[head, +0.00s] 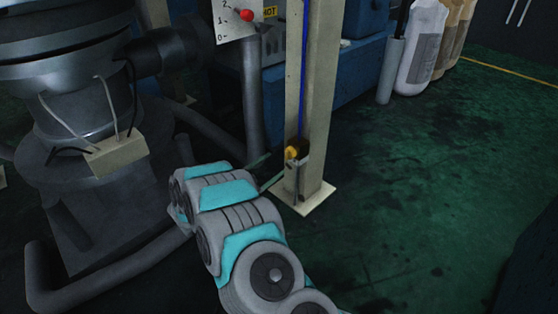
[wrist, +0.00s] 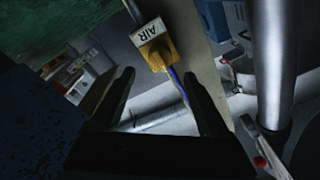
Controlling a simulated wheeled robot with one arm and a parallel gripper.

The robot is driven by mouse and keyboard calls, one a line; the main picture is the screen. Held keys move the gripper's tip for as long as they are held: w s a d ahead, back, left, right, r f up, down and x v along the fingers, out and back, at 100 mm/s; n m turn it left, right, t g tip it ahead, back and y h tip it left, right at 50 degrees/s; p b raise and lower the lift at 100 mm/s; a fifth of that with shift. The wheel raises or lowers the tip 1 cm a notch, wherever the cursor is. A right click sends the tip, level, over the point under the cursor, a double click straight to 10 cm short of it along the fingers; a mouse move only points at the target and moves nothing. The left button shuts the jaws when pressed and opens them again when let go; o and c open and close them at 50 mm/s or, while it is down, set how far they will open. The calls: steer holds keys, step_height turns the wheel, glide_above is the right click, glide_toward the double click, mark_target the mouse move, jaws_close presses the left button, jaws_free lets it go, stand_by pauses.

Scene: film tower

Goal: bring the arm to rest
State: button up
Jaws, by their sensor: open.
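My grey and teal arm reaches up from the bottom of the head view, its far end beside a beige post (head: 318,100). My gripper is mostly hidden behind the arm there; only thin dark parts show near the post's foot. In the wrist view my gripper (wrist: 160,76) has its two dark fingers apart, with nothing held between them. A yellow fitting (wrist: 157,55) with a white "AIR" tag (wrist: 148,30) and a blue hose lies beyond the fingertips. The yellow fitting also shows low on the post (head: 292,152). I cannot tell whether a finger touches it.
A large grey machine (head: 85,75) with thick pipes (head: 105,275) stands close on the left. A scale plate with a red knob (head: 246,15) is above. Blue equipment (head: 345,65) and white and tan sacks (head: 421,50) stand behind. The green floor (head: 430,170) at right is largely clear.

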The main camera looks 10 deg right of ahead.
steer(key=shift+v, duration=0.8)
